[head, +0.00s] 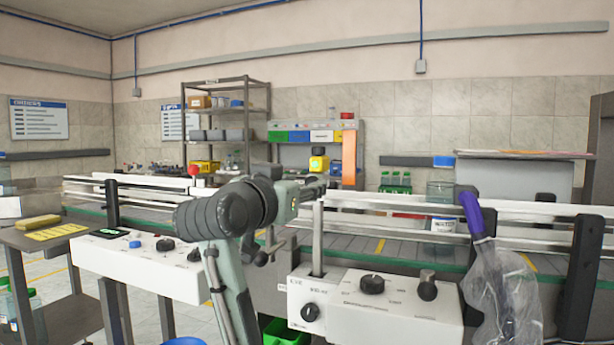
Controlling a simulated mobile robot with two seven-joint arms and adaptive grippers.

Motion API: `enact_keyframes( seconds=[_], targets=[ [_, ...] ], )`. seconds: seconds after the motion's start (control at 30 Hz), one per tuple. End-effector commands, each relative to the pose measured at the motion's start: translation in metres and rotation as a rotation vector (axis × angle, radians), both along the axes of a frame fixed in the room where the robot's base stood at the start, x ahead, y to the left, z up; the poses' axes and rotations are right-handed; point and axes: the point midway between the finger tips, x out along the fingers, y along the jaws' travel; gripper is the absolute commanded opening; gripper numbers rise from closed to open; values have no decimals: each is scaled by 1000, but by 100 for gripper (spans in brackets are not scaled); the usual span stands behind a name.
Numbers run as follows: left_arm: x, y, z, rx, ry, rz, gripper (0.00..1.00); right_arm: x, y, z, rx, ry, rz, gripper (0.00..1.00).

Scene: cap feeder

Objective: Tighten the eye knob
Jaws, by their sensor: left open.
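My left gripper (318,190) is at the end of my grey and black arm, pointing right at the conveyor rails. It is open, and nothing shows between its fingers. It is close to the top of a thin upright metal post (318,240) behind a white control box (375,310); I cannot tell if they touch. That box carries a black knob (310,312) at its lower left and two more dark knobs on top. I cannot tell for sure which knob is the eye knob. My right gripper is not in view.
The conveyor (380,245) with metal guide rails runs across the view. A second control box (140,265) stands at left. A clear container (441,215) is on the conveyor. A green bin (285,332) is below.

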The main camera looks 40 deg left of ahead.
Motion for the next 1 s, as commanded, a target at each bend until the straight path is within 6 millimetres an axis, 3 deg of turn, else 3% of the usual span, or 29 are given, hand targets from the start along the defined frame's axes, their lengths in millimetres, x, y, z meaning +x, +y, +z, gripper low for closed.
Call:
enact_keyframes(
  seconds=[0.2, 0.53, 0.87, 1.0],
  targets=[
    [22, 5, -1, -2, 1, -1, 43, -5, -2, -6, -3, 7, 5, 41],
    [25, 6, 0, -1, -1, 0, 43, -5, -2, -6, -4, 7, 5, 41],
    [25, 6, 0, -1, -1, 0, 3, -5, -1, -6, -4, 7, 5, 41],
    [25, 6, 0, -1, -1, 0, 0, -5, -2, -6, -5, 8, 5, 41]
  ],
)
